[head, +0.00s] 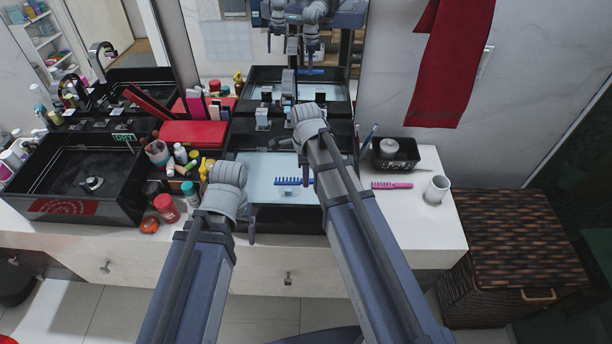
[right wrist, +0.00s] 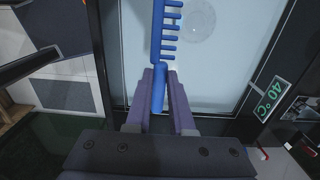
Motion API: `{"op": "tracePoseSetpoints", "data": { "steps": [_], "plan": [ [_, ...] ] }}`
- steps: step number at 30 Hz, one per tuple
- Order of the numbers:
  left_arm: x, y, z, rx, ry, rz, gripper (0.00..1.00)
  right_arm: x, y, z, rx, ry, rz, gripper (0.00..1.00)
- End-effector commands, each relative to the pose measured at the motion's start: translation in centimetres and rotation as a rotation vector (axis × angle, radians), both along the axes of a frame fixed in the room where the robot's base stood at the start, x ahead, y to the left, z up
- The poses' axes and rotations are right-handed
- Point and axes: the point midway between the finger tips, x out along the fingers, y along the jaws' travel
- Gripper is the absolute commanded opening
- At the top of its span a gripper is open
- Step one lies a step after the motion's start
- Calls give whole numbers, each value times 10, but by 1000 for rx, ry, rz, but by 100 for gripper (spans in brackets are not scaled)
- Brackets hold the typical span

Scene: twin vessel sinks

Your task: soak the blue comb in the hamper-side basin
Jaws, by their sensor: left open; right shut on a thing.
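The blue comb (head: 293,181) is over the right-hand black basin (head: 270,218), the one nearer the wicker hamper (head: 515,250). This basin holds pale blue water (head: 258,168). My right gripper (right wrist: 160,88) is shut on the comb's handle end in the right wrist view, with the teeth (right wrist: 167,30) pointing away over the water. I cannot tell whether the comb touches the water. In the head view my right arm partly hides the basin, and its fingertips are hard to see. My left gripper (head: 245,228) is open and empty near the basin's front left corner.
A second black basin (head: 50,208) is at the left. Bottles, jars and a red box (head: 193,133) crowd the counter between the basins. A 40 °C display (right wrist: 268,97) is on the rim.

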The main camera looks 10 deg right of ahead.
Motion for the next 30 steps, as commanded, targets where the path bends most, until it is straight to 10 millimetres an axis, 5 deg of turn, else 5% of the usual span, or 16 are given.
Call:
{"op": "tracePoseSetpoints", "data": {
  "steps": [18,30],
  "plan": [
    [0,0,64,0,0,-2,80,0,0,64,0,0,0,0],
    [0,0,65,0,0,-2,80,0,0,65,0,0,0,0]
  ]
}}
